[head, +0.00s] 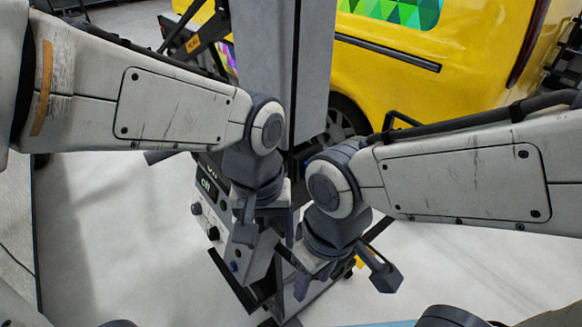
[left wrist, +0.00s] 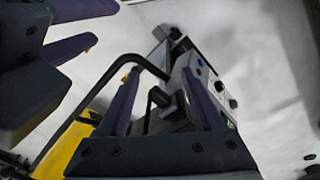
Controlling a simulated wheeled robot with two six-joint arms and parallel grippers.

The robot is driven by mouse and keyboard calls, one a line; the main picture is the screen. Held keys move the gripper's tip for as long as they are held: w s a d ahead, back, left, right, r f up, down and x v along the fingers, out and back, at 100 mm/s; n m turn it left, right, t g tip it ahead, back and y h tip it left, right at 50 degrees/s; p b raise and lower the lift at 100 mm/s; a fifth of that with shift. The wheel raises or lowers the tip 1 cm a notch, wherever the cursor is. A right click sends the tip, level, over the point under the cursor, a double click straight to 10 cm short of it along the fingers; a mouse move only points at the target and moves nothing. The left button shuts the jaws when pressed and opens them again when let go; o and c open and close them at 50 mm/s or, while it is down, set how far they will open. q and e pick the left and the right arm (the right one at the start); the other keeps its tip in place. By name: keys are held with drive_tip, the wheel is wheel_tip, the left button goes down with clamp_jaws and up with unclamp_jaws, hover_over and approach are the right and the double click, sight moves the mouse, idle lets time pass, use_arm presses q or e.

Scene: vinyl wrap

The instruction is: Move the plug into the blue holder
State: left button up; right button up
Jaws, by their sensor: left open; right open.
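I cannot make out the plug or the blue holder for certain in either view. A grey control box (head: 222,222) with a display and knobs stands below my grippers in the head view. It also shows in the left wrist view (left wrist: 206,86), beyond the fingers. My left gripper (head: 268,222) is open above the box's right side. In the left wrist view its purple fingers (left wrist: 160,78) stand apart, with a black bent piece (left wrist: 160,98) seen between them; contact cannot be told. My right gripper (head: 312,280) is open to the lower right of the left one, close to it.
A tall grey column (head: 282,60) rises behind the grippers. A yellow van (head: 450,65) stands at the back right. A black frame (head: 240,290) surrounds the box's base. A black bar (left wrist: 105,75) crosses the left wrist view. Pale floor (head: 120,230) is clear at left.

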sight(280, 223)
use_arm(q)
drive_tip(key=w+d+r+n+p, duration=0.2)
drive_tip(key=w+r+n, duration=0.2)
drive_tip(key=w+n, duration=0.35)
drive_tip(key=shift+y, duration=0.3)
drive_tip(key=f, duration=1)
drive_tip(key=shift+w+a+f+p, duration=0.15)
drive_tip(key=shift+w+f+p, duration=0.15)
drive_tip(key=shift+p, duration=0.05)
use_arm(e)
wheel_tip(280, 223, up, 4)
drive_tip(key=shift+s+f, duration=0.1)
use_arm(q)
clamp_jaws()
drive_tip(key=shift+s+d, duration=0.4)
drive_tip(key=shift+s, duration=0.1)
